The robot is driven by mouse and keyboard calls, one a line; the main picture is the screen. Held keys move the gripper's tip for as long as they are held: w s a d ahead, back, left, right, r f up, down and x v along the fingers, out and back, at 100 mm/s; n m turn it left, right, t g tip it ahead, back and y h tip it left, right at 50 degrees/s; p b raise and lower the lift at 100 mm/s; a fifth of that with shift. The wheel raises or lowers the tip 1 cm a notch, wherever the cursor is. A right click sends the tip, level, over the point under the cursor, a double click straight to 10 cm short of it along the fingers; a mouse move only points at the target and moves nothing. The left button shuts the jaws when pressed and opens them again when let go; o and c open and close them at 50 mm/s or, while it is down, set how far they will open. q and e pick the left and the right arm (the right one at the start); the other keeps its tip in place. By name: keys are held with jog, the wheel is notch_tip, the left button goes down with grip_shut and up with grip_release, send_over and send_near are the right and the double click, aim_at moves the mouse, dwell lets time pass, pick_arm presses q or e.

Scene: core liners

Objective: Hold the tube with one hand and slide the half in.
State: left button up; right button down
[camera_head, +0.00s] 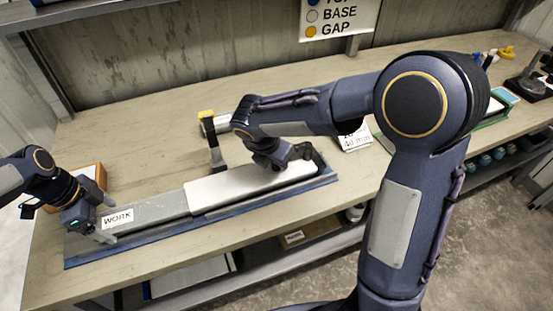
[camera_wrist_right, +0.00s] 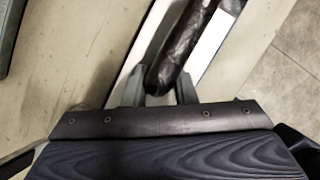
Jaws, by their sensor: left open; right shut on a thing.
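A long grey tube (camera_head: 160,208) with a WORK label lies in a blue tray (camera_head: 160,248) on the bench. A pale half (camera_head: 228,188) lies in line with it, its left end meeting the tube's right end; I cannot tell how they overlap. My right gripper (camera_head: 275,162) is shut on the half near its right end. In the right wrist view, its fingers (camera_wrist_right: 158,92) straddle a dark glossy rounded piece (camera_wrist_right: 180,50), with pale strips on both sides. My left gripper (camera_head: 101,218) is open at the tube's left end, close beside the label; contact is unclear.
A brown box (camera_head: 90,180) sits behind my left gripper. A printed card (camera_head: 355,139) lies to the right of the half. My right arm crosses over the bench's middle. The bench's back left is clear.

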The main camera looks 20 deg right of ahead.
aim_at(170, 203)
pick_arm(q)
jog(key=shift+f, duration=0.15)
dwell(0.3)
jog(key=shift+d+f, duration=0.15)
jog(key=shift+f, duration=0.3)
jog(key=shift+c, duration=0.2)
jog(key=c, duration=0.8)
jog(key=shift+d+r, duration=0.1)
jog(key=shift+d, duration=0.2)
dwell(0.6)
jog(key=shift+d, duration=0.35)
jog(key=shift+w+d, duration=0.15)
jog(key=shift+d, duration=6.2)
